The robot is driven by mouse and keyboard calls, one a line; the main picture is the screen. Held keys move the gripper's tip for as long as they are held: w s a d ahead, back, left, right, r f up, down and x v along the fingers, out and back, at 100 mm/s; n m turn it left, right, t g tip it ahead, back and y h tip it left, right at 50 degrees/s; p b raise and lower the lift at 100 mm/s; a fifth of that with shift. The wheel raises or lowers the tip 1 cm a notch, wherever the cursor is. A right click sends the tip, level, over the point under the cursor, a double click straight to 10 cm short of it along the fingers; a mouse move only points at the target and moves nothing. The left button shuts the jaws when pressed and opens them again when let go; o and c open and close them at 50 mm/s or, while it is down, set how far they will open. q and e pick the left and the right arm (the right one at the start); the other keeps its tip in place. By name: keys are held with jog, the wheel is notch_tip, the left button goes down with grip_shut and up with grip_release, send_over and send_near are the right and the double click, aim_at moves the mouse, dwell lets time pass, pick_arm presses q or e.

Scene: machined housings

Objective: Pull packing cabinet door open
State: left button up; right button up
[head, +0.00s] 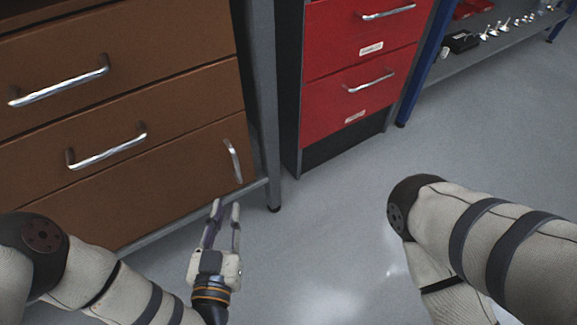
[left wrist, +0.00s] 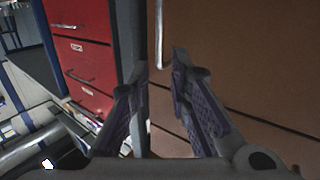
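The brown cabinet (head: 110,190) stands at the left, with its lowest panel as the door and a vertical metal handle (head: 232,160) near the door's right edge. The door looks shut. My left gripper (head: 227,203) is just below and in front of the handle, fingers pointing toward it. In the left wrist view the two fingers of the left gripper (left wrist: 160,72) are apart with nothing between them. The handle (left wrist: 160,35) shows beyond the fingertips, roughly in line with the gap. My right arm shows at the right, but its gripper is out of view.
Two brown drawers with horizontal handles (head: 107,147) are above the door. A grey frame leg (head: 264,100) stands close right of the handle. A red drawer unit (head: 360,75) is beyond it, and a shelf (head: 500,40) with small metal parts at back right. The grey floor (head: 330,230) is clear.

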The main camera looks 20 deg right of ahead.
aim_at(235, 163)
pick_arm(q)
jog(key=shift+t, duration=0.4)
jog(key=b+x, duration=0.4)
jog(key=x, duration=0.8)
jog(key=shift+w+d+r, duration=0.15)
jog(key=shift+w+d, duration=0.1)
jog(key=shift+w, duration=0.05)
jog(key=shift+w+d+r, duration=0.1)
jog(key=shift+w+r, duration=0.05)
jog(key=shift+w, duration=0.1)
pick_arm(e)
jog(key=shift+g, duration=0.5)
jog(key=s+f, duration=0.2)
jog(key=f, duration=0.1)
jog(key=shift+s+f, duration=0.15)
jog(key=shift+f, duration=0.1)
pick_arm(q)
jog(key=shift+c, duration=0.5)
grip_shut()
